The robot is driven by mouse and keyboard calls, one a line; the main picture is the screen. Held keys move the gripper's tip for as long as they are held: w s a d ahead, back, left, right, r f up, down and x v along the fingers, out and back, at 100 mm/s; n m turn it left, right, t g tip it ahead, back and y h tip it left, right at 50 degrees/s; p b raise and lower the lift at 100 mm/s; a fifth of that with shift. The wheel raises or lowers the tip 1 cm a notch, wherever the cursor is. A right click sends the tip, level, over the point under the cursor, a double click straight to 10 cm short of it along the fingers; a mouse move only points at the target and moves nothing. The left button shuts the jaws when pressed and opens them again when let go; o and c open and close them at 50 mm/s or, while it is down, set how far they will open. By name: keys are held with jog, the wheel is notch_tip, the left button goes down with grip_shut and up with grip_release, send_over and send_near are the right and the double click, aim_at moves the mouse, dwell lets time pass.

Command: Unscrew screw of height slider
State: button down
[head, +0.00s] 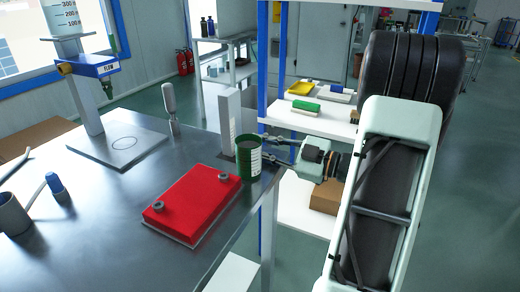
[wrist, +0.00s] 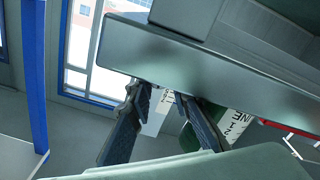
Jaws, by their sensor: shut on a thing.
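A stand holds a blue height slider (head: 95,66) with a white label. Its orange screw (head: 65,68) sticks out at the left side. My gripper (head: 268,149) is far to the right of it, at the table's right edge. Its fingers are apart and reach to a dark green can (head: 248,162) with a white label. The wrist view shows the two fingers (wrist: 163,95) and part of the can (wrist: 190,139) beside the right finger. My gripper is shut on the can, though the contact itself is mostly hidden.
A pale upright post (head: 230,115) stands close behind the can. A red box (head: 193,203) with two grey knobs lies in front. A tool with a grey handle (head: 169,98) stands between the stand and the post. A shelf (head: 310,122) is at the right.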

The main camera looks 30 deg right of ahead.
dwell(0.3)
jog(key=c, duration=1.8)
grip_release()
jog(key=shift+s, duration=0.1)
jog(key=shift+o, duration=0.2)
